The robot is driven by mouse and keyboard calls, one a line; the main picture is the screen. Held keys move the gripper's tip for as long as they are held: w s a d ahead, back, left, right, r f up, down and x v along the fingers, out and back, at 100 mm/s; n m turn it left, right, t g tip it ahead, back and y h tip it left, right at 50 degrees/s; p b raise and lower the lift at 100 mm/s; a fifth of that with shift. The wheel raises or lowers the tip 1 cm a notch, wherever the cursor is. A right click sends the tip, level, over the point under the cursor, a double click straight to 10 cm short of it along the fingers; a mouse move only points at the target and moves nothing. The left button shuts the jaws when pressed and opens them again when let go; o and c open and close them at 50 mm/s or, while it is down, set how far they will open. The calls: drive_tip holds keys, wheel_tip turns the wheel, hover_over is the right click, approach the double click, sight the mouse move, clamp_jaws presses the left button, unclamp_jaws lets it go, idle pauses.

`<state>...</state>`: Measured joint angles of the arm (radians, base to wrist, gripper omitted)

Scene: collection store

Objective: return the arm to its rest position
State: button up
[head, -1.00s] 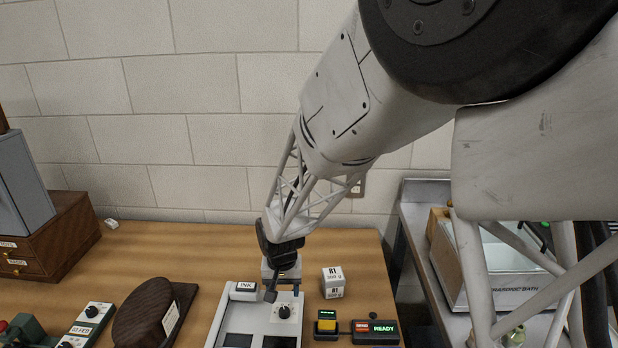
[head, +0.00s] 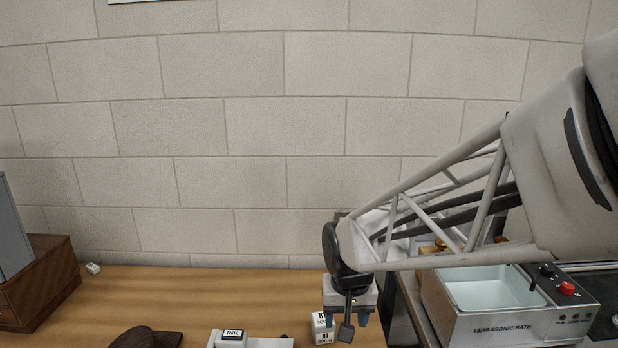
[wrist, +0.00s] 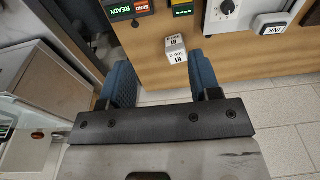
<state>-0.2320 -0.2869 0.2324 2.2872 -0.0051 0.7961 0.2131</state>
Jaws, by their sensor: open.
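A small white box marked R1 (head: 322,328) stands on the table just left of the gripper in the head view. The same box (wrist: 175,48) shows beyond the fingertips in the wrist view, apart from them.
The wooden table (head: 200,290) has free room at its back. A wooden drawer cabinet (head: 42,285) is at left, an ultrasonic bath (head: 490,325) at right. The READY box (wrist: 122,10) shows in the wrist view.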

drive_tip(key=s+d+r, duration=0.3)
drive_tip(key=s+d, duration=0.2)
drive_tip(key=s, duration=0.3)
drive_tip(key=s+d+r+t, duration=0.1)
drive_tip(key=s+d+r, duration=0.3)
drive_tip(key=s, duration=0.5)
drive_tip(key=shift+d, duration=1.15)
drive_tip(key=shift+w+r, duration=0.15)
idle(0.9)
